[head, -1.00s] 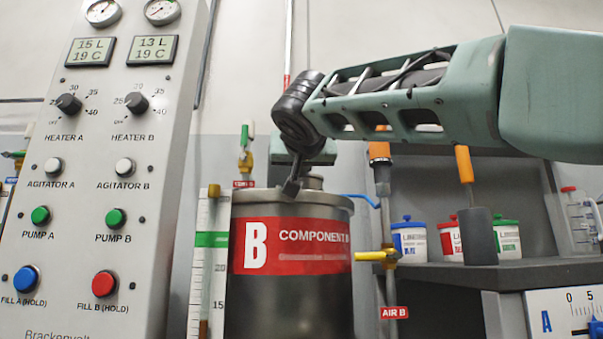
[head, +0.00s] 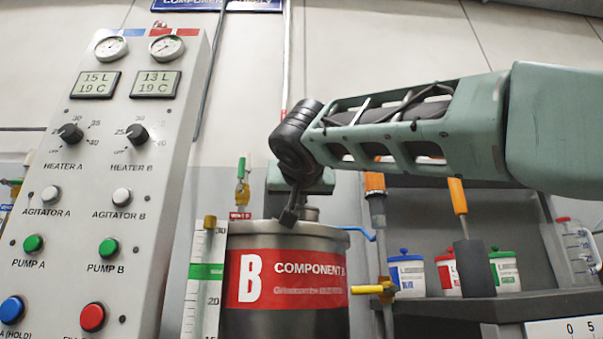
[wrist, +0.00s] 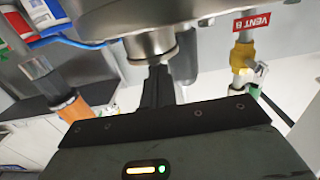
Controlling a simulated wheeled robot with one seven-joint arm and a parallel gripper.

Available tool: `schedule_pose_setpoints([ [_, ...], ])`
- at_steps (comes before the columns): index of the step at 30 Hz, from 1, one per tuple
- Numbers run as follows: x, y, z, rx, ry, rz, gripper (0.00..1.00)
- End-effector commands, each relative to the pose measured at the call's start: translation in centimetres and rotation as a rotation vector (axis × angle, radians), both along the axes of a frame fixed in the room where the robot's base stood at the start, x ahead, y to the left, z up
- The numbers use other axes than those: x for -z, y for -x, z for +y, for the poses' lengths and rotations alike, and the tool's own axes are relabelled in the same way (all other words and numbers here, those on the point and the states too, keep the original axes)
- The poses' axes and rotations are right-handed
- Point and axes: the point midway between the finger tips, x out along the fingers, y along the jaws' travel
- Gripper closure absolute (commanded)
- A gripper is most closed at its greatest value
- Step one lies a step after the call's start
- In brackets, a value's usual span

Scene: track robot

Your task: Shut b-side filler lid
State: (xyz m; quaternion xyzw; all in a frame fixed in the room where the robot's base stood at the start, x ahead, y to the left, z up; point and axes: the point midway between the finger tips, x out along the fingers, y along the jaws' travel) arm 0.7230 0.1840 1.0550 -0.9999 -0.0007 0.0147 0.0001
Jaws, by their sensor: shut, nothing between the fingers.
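The B component tank (head: 285,300) is a steel drum with a red band, below my arm. A short metal filler neck (head: 310,214) stands on its top, partly behind my gripper (head: 288,217). My gripper points down at the tank top, its fingers together and empty.
A yellow-and-green vent valve (head: 242,188) stands left behind the tank, and a yellow air valve (head: 375,289) at its right. A sight gauge (head: 207,275) is at its front left. The control panel (head: 130,190) is at left; a shelf with tubs (head: 408,275) is at right.

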Motion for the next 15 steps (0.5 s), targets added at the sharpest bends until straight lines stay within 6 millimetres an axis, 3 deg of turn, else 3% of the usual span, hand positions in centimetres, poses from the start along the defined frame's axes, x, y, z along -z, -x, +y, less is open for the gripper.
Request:
schedule_pose_setpoints([
  [1, 1.3, 1.1, 0.8, -0.010, 0.001, 0.025, 1.00],
  [2, 1.3, 1.7, 0.8, -0.012, 0.002, 0.024, 1.00],
  [15, -0.2, 11.9, 0.2, -0.009, -0.002, 0.008, 1.00],
])
